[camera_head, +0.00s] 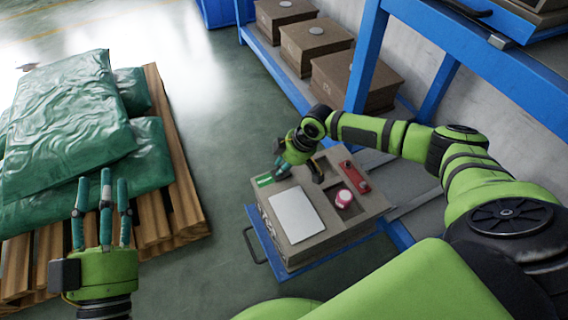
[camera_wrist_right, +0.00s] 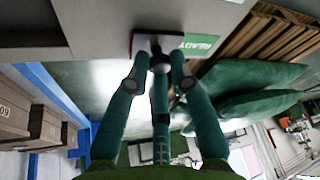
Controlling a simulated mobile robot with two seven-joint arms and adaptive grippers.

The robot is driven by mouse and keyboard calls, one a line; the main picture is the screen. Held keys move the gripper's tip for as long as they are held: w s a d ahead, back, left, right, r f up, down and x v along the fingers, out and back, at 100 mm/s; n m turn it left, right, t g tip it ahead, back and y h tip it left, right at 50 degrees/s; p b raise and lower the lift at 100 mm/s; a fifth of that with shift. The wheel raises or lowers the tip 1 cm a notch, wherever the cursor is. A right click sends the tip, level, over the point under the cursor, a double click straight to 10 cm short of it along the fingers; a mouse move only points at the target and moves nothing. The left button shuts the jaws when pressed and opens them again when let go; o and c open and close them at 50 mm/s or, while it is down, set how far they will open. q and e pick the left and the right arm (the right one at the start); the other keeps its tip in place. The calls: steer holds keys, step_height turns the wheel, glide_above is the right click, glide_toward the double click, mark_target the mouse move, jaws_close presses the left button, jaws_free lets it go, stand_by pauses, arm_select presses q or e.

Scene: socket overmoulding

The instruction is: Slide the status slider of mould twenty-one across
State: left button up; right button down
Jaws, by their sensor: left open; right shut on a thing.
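The mould (camera_head: 328,238) is a brown-grey block on a blue drawer-like platform; lettering on its side is too small to read surely. Its status slider strip shows green at the top left corner (camera_head: 264,180). In the right wrist view, the strip reads READY on green (camera_wrist_right: 199,45), with a little red at its other end. My right gripper (camera_head: 281,169) reaches down at that corner. In the wrist view its fingers are shut on the slider's dark knob (camera_wrist_right: 159,62). My left gripper (camera_head: 103,190) is open and empty, away to the left before the pallet.
On the mould's top are a pale plate (camera_head: 297,215), a red block (camera_head: 354,177) and a red-and-white round part (camera_head: 343,198). Green sacks (camera_head: 65,115) lie on a wooden pallet (camera_head: 176,150) at left. Brown moulds (camera_head: 355,78) stand on the blue rack (camera_head: 366,55) behind.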

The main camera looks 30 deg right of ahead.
mark_target(260, 179)
steer(key=shift+a+r+p, duration=0.1)
steer(key=shift+a+p, duration=0.5)
steer(key=shift+a, duration=0.15)
steer(key=shift+w+a+p, duration=0.15)
steer(key=shift+a+p, duration=0.4)
steer(key=shift+a, duration=0.15)
steer(key=a+p, duration=0.1)
steer(key=a, duration=0.1)
steer(key=shift+w+a, duration=0.1)
steer(key=shift+a, duration=0.25)
arm_select(q)
steer(key=s+a+f+g+y, duration=0.2)
steer(key=f+g, duration=0.2)
steer(key=f, duration=0.3)
steer(key=s+a+f+n+g+y, duration=0.1)
steer(key=a+f+g+y, duration=0.1)
steer(key=f, duration=0.5)
steer(key=s+a+f+n+g+y, duration=0.1)
steer(key=s+a+f+g+y, duration=0.1)
steer(key=f+g, duration=0.4)
steer(key=shift+s+a+f+g, duration=0.35)
steer(key=shift+a+f+g, duration=0.1)
steer(key=shift+a, duration=0.4)
arm_select(e)
steer(key=c, duration=1.1)
jaws_free()
steer(key=v, duration=1.2)
